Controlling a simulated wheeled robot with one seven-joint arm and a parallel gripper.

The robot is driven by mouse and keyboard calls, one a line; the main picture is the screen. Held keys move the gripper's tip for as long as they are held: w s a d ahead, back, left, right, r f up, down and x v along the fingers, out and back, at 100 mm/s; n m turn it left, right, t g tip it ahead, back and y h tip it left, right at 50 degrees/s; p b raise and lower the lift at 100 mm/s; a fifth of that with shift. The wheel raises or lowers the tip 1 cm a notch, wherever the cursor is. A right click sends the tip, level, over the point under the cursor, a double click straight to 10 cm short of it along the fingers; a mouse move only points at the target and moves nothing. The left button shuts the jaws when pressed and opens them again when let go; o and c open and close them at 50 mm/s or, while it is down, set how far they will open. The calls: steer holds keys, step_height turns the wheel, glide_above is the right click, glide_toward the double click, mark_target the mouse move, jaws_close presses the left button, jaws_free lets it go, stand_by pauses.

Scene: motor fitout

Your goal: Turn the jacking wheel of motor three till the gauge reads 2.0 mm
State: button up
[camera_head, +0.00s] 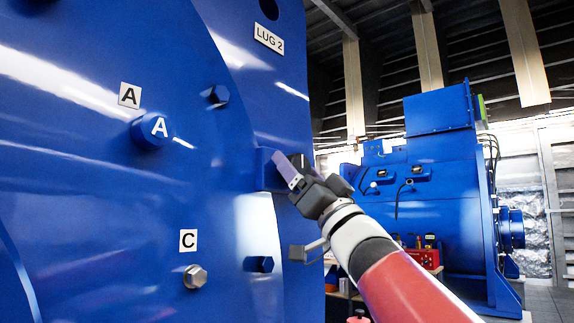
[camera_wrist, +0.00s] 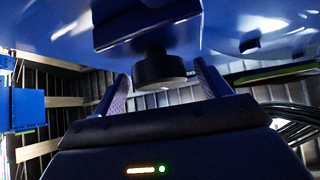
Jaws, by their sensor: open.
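A large blue motor face (camera_head: 80,210) fills the left of the head view; no motor number is readable on it. A blue block (camera_head: 266,170) juts from its right edge. In the wrist view a dark round knob (camera_wrist: 160,68), which looks like the jacking wheel, hangs from the blue block (camera_wrist: 145,28). My gripper (camera_head: 288,168) is at the block in the head view. Its jaws are open, with a finger on each side of the knob in the wrist view (camera_wrist: 160,82) and gaps visible. I cannot make out a gauge reading.
The face carries bolts by labels A (camera_head: 130,95) and C (camera_head: 188,240), and a LUG 2 label (camera_head: 269,38). Another blue motor (camera_head: 430,180) stands behind at right. A red box (camera_head: 424,258) sits low behind my arm. Open floor shows at far right.

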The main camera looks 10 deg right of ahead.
steer(key=shift+w+a+r, duration=0.1)
steer(key=shift+w+r, duration=0.15)
steer(key=shift+r, duration=0.05)
steer(key=c, duration=1)
steer(key=shift+n+g+y, duration=0.3)
steer(key=shift+n+y, duration=0.6)
steer(key=shift+n, duration=0.1)
steer(key=n+g+y, duration=0.3)
steer(key=n, duration=0.1)
steer(key=n+g+y, duration=0.2)
steer(key=n+y, duration=0.1)
steer(key=n, duration=0.2)
steer(key=shift+g+p, duration=0.3)
steer(key=shift+g, duration=0.1)
steer(key=shift+n+g+y+p, duration=0.45)
steer(key=shift+n+g+y, duration=0.25)
steer(key=shift+n+g, duration=1.25)
steer(key=shift+n+g+y+p, duration=0.4)
steer(key=shift+n+g+y, duration=0.3)
steer(key=shift+n+g, duration=1.2)
steer(key=shift+n, duration=0.45)
